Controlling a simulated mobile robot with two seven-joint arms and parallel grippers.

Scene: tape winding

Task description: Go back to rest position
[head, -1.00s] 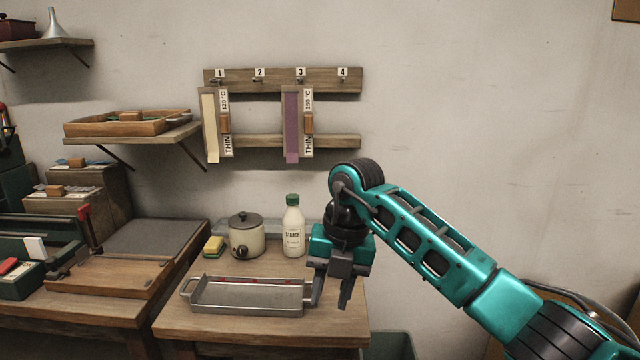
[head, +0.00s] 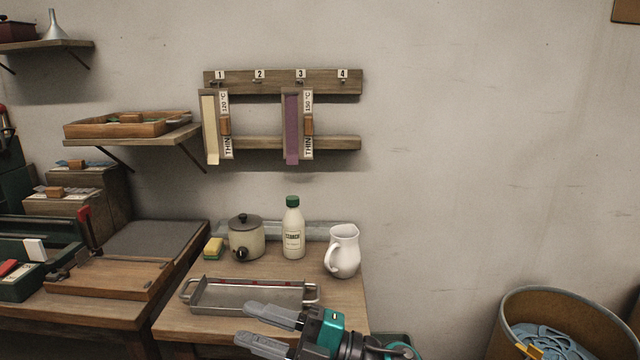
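My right gripper (head: 255,328) is at the bottom of the head view, low over the front edge of the small wooden table (head: 190,318). Its two grey fingers point left and stand apart, with nothing between them. It is just in front of the metal tray (head: 245,296); I cannot tell whether it touches the table. My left gripper is not in view.
A white pitcher (head: 343,252), a starch bottle (head: 292,230), a lidded pot (head: 246,238) and a sponge (head: 213,247) stand behind the tray. A wall rack (head: 330,82) holds strips at 1 and 3. A round bin (head: 510,312) stands at right.

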